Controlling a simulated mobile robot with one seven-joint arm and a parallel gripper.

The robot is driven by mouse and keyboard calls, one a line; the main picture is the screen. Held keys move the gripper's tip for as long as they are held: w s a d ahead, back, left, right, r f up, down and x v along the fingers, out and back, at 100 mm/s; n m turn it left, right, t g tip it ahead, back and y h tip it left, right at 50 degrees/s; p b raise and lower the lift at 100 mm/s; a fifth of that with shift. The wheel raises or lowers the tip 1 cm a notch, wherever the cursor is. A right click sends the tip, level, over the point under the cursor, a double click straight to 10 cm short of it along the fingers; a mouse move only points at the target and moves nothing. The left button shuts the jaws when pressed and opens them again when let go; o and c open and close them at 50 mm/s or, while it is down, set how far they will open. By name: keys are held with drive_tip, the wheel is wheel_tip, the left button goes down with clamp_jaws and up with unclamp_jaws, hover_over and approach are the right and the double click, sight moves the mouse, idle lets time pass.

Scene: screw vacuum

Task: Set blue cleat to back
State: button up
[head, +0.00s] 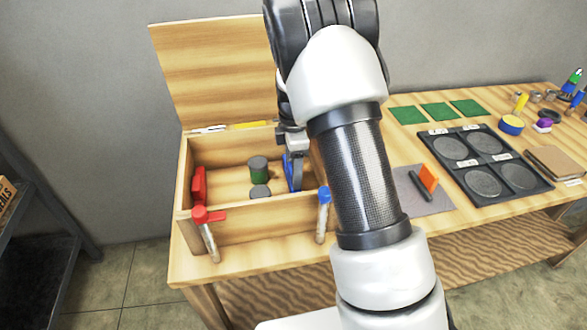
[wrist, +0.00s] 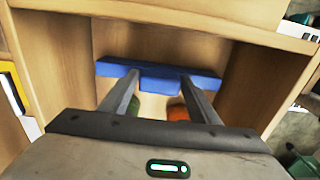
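The blue cleat (head: 292,172) is a long blue bar in the right part of the open wooden box (head: 245,228). It also shows in the wrist view (wrist: 108,70), crosswise at my fingertips, with a thicker middle block. My gripper (head: 295,145) points down into the box from above. In the wrist view my two fingers (wrist: 159,80) lie against both sides of the middle block, so it looks shut on the cleat. Whether the cleat touches the wooden wall is hard to tell. A red cleat (head: 199,185) is at the box's left wall.
A dark and green cylinder (head: 258,170) and a grey disc (head: 260,191) are in the box. The lid (head: 212,70) is up. A black tray (head: 485,165) is right of my arm.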

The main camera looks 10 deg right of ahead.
drive_tip(key=c, duration=1.2)
drive_tip(key=shift+o, duration=0.2)
drive_tip(key=d, duration=0.3)
drive_tip(key=shift+d, duration=0.2)
drive_tip(key=o, duration=1.5)
drive_tip(key=shift+r, duration=0.15)
wheel_tip(320, 180, up, 17)
drive_tip(key=p, duration=0.1)
drive_tip(key=shift+p, duration=0.3)
drive_tip(key=shift+r, duration=0.1)
